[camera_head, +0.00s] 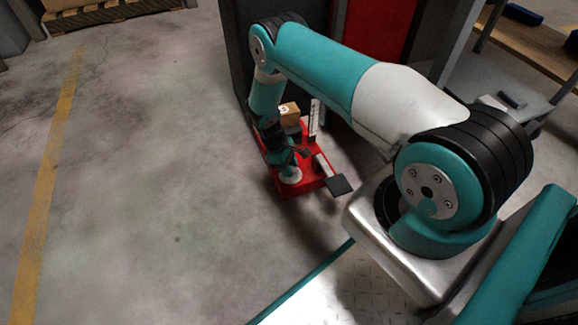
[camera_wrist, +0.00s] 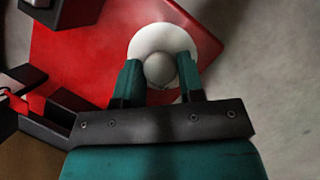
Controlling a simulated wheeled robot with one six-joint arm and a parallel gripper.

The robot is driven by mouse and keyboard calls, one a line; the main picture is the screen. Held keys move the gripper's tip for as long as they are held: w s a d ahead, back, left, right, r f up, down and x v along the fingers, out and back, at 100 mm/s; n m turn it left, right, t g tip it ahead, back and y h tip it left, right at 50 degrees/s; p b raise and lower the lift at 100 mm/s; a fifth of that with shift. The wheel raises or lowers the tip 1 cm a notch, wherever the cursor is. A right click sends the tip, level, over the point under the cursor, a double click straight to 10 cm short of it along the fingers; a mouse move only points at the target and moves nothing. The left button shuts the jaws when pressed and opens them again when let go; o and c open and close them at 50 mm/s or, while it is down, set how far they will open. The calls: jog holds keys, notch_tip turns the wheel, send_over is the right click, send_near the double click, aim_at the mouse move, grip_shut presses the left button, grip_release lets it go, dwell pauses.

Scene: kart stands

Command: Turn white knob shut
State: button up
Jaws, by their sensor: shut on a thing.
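The white knob (camera_wrist: 160,70) shows in the wrist view as a round white disc with a greyer round middle, on a red stand (camera_wrist: 90,50). My gripper (camera_wrist: 161,82) has one teal finger on each side of the knob's middle and is shut on it. In the head view, my arm reaches down to the red stand (camera_head: 309,184), and the white knob (camera_head: 291,175) shows as a pale disc below my gripper (camera_head: 288,165). The contact itself is partly hidden by my wrist there.
The stand also carries a brown box (camera_head: 289,112), an upright white gauge-like plate (camera_head: 314,122) and a lever with a dark pad (camera_head: 340,185). A dark cabinet stands behind it. The floor to the left is clear. A wooden table (camera_head: 535,40) is at the far right.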

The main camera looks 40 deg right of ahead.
jog(key=o, duration=0.9)
jog(key=p+v, duration=0.7)
jog(key=v, duration=1)
jog(key=shift+r, duration=0.2)
